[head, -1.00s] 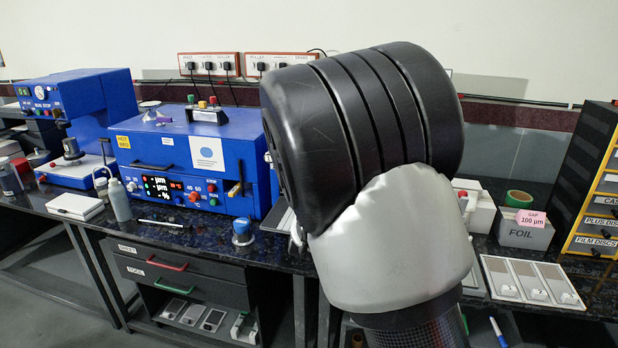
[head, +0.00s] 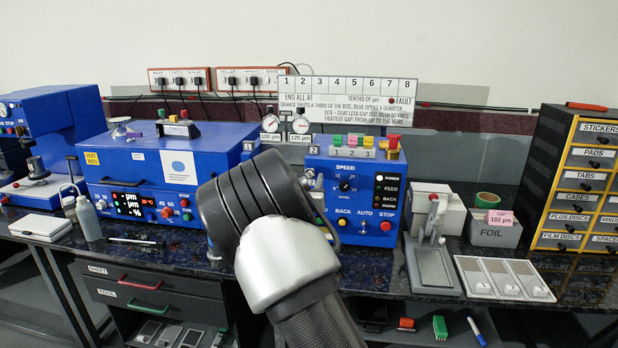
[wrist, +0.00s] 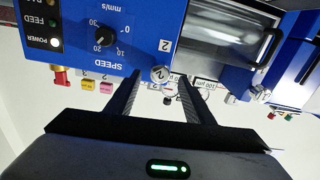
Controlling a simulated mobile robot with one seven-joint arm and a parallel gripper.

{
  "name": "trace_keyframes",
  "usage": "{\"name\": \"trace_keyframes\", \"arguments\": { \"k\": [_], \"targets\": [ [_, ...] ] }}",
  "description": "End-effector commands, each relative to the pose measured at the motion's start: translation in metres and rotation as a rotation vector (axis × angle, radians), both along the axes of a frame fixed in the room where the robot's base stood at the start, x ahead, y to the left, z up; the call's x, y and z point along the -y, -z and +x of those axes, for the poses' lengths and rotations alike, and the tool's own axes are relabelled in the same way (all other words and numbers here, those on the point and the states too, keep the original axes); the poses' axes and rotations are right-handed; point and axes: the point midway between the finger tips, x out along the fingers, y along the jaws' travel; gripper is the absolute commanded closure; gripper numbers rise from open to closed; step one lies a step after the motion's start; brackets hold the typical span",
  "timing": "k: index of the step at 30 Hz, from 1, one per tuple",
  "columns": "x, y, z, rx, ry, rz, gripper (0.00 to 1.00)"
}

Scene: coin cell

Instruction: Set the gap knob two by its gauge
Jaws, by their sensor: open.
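Gap knob two (head: 309,178) is a small silver knob on the left edge of the blue roller unit's face, below a "2" plate. In the wrist view, which is upside down, knob two (wrist: 160,74) shows between the fingertips of my gripper (wrist: 158,78). My gripper is open; contact with the knob cannot be told. In the head view my arm hides the gripper. Gauge two (head: 301,124) is a round dial on top of the unit, above a "120 µm" tag. Gauge one (head: 270,123) stands left of it, above a "100 µm" tag. The needles are too small to read.
A second silver knob (wrist: 257,92) shows right of the fingers in the wrist view. The speed dial (head: 345,184) and several buttons share the unit's face. A notice board (head: 345,92) stands behind. A grey FOIL box (head: 495,234) and drawers (head: 572,185) are to the right.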

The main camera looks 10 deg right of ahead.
Motion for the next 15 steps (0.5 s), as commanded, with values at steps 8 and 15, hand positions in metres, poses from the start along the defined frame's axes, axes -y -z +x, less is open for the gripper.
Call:
{"name": "trace_keyframes", "arguments": {
  "k": [8, 15],
  "targets": [
    [0.010, 0.001, 0.031, -0.002, 0.000, -0.002, 0.52],
    [0.011, 0.000, 0.034, 0.000, -0.001, -0.001, 0.52]
  ]
}}
